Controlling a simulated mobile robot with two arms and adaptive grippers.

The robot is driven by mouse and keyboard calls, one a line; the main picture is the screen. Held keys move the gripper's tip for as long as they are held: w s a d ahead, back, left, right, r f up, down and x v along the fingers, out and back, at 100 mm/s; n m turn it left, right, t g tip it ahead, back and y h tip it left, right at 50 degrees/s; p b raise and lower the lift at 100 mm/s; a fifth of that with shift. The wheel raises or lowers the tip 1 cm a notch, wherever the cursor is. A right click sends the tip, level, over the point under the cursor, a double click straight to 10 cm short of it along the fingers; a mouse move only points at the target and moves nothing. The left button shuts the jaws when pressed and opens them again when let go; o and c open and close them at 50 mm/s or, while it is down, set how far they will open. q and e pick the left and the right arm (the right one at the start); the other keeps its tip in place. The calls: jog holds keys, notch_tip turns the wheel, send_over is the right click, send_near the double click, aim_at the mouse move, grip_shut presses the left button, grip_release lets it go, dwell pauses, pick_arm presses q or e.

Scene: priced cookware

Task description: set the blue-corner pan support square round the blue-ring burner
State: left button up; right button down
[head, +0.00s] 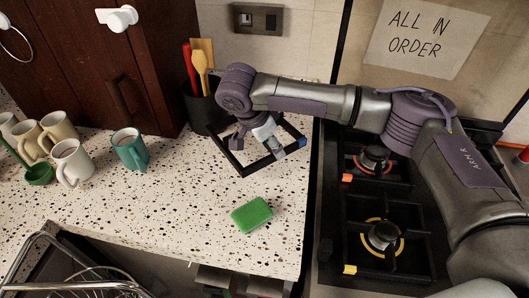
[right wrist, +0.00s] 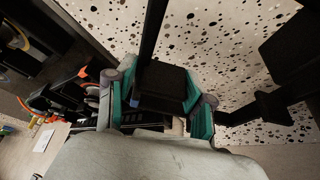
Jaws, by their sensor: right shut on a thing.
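The blue-corner pan support (head: 236,157) is a black open square frame with a blue mark at its right corner. My right gripper (head: 271,141) is shut on one of its bars and holds it over the speckled counter, left of the hob. In the right wrist view the support's black bars (right wrist: 153,35) run out from between the teal finger pads (right wrist: 158,95). I see no blue-ring burner; my right arm covers part of the hob. A red-ring burner (head: 374,158) and a yellow-ring burner (head: 383,235) show, each inside its own black support. My left gripper is not in view.
A green sponge (head: 251,214) lies on the counter in front of the support. A black utensil pot (head: 205,112) stands behind it. A teal mug (head: 130,150) and several pale mugs stand at left. A wire rack (head: 80,285) is at lower left.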

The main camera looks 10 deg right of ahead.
jog(key=shift+w+a+f, duration=0.35)
jog(key=shift+a+f, duration=0.05)
jog(key=shift+a, duration=0.25)
notch_tip(320, 180, down, 3)
jog(key=shift+f+p, duration=0.15)
jog(key=shift+p, duration=1.1)
jog(key=shift+f, duration=0.2)
jog(key=shift+f, duration=0.1)
jog(key=shift+c, duration=2.1)
grip_release()
